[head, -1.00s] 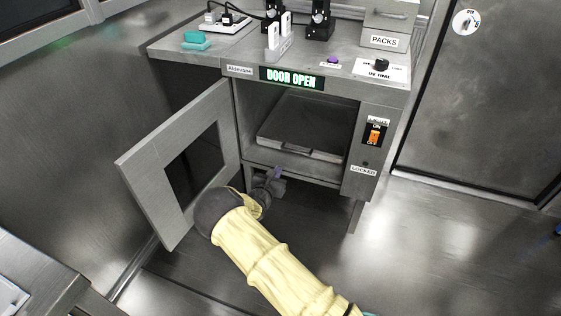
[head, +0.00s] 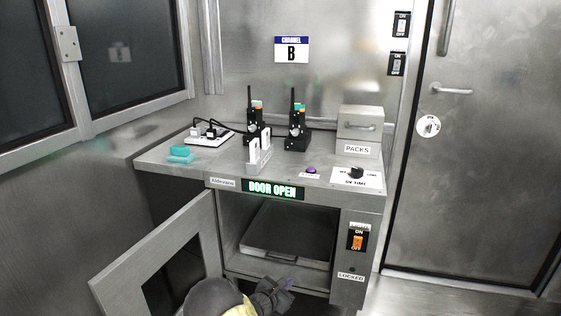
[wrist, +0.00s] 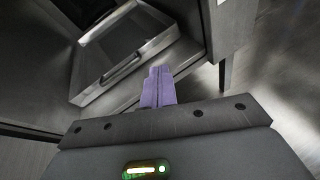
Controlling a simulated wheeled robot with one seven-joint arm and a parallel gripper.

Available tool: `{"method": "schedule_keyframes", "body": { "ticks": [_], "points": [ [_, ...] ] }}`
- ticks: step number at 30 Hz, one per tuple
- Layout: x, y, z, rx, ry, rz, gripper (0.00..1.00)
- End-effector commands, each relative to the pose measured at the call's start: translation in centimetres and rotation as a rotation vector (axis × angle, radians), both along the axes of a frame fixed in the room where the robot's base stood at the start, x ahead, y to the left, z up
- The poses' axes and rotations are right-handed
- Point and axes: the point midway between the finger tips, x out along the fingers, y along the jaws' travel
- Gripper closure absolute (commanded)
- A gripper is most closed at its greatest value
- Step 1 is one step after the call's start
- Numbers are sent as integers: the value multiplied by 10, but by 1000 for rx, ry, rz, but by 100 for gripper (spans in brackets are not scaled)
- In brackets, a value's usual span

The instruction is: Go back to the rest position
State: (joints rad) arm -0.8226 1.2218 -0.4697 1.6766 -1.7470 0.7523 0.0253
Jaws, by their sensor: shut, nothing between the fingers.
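My gripper (head: 289,284) is low in front of the open cabinet, near the right part of its lower front edge. In the wrist view its two purple fingers (wrist: 158,86) are together with nothing between them. The cabinet (head: 347,281) has its door (head: 130,273) swung open to the left, and its display (head: 273,189) reads "DOOR OPEN". A flat grey tray (head: 268,250) lies inside; it also shows in the wrist view (wrist: 124,68), beyond the fingers. Part of my arm is cut off by the bottom of the head view.
On the cabinet top stand two black radios (head: 297,133), a white charger stand (head: 259,155), a power strip (head: 208,134), a teal block (head: 180,154) and a PACKS box (head: 361,128). The open cabinet door is close on my arm's left. A closed room door (head: 480,160) is at the right.

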Motion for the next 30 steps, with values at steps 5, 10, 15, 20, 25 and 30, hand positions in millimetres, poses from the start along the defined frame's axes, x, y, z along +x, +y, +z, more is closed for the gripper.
{"method": "schedule_keyframes", "body": {
  "ticks": [5, 10, 15, 20, 25, 30],
  "points": [
    [-38, -71, 31, 249, 15, -335, 100],
    [-85, -114, 53, 487, 16, -624, 100],
    [-134, -138, 76, 725, -2, -888, 100],
    [-179, -147, 99, 946, -37, -1118, 100],
    [-222, -147, 126, 1178, -95, -1335, 100],
    [-260, -144, 153, 1398, -177, -1528, 100]
  ]
}}
